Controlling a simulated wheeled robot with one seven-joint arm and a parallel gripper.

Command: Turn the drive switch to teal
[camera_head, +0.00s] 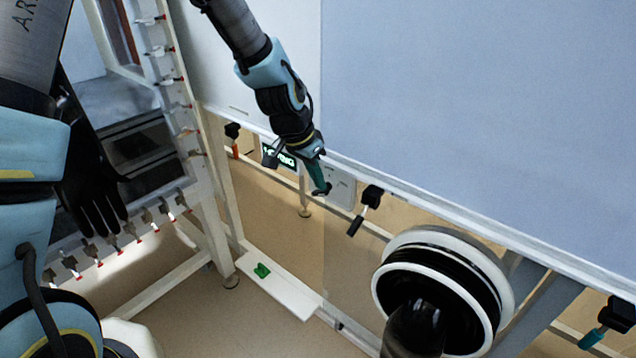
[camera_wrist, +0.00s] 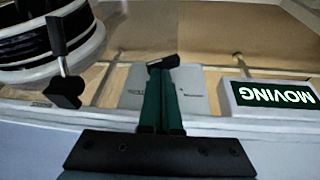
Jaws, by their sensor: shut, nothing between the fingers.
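My gripper (camera_head: 319,184) is shut, its green fingers side by side with nothing between them. In the wrist view my gripper (camera_wrist: 162,78) reaches across a grey plate (camera_wrist: 193,88) on the rail, with small marks on both sides of the fingers. The same plate (camera_head: 341,188) shows in the head view just right of the fingertips. It looks like the drive switch's plate, but its setting is hidden. A black piece lies at the fingertips; I cannot tell whether it is a switch handle. Contact with the plate is unclear.
A lit sign reading MOVING (camera_wrist: 270,97) is beside the plate; it is partly covered in the head view (camera_head: 278,154). A black clamp (camera_head: 371,195) and a round glove port (camera_head: 490,262) are to the right. A green piece (camera_head: 262,270) lies on a low white ledge (camera_head: 285,292).

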